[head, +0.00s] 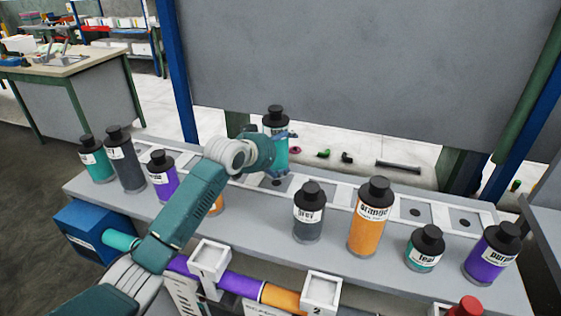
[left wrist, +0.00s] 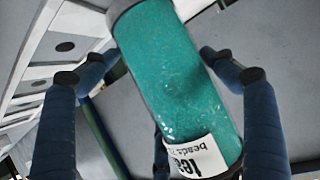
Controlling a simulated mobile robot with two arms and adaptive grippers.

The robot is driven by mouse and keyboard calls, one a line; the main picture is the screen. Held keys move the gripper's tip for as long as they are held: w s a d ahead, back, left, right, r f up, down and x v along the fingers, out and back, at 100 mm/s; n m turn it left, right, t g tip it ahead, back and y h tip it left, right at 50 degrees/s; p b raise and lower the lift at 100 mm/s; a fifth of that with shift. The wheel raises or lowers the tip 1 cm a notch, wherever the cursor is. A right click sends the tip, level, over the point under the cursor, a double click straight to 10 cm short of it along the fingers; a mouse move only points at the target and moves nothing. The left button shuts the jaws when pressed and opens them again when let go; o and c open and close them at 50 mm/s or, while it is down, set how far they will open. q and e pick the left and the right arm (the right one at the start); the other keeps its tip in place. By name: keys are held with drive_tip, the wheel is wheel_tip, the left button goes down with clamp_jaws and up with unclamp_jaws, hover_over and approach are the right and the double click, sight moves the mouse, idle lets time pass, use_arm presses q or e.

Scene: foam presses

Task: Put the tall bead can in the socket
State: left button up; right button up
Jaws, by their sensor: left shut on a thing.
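My left gripper (head: 281,150) is shut on a tall teal bead can (head: 275,122) with a black lid and a white label. The can is upright in the head view, held above the back row of sockets. In the left wrist view the same can (left wrist: 180,80) fills the middle, between the blue fingers of the left gripper (left wrist: 160,85). A socket plate with a dark hole (head: 277,183) lies just below the held can. More sockets (head: 415,212) run along the row to the right. My right gripper is not in view.
On the grey bench stand a grey can (head: 309,212), a tall orange can (head: 370,218), a short teal can (head: 425,248) and purple cans (head: 493,252). More cans, including a tall grey one (head: 123,160), stand at left. A large grey panel (head: 370,70) rises behind.

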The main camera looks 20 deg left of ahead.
sight(280, 163)
use_arm(q)
wheel_tip(280, 163, down, 4)
drive_tip(key=shift+r, duration=0.2)
drive_tip(key=shift+f, duration=0.35)
drive_tip(key=o, duration=1.4)
drive_tip(key=shift+f, duration=0.15)
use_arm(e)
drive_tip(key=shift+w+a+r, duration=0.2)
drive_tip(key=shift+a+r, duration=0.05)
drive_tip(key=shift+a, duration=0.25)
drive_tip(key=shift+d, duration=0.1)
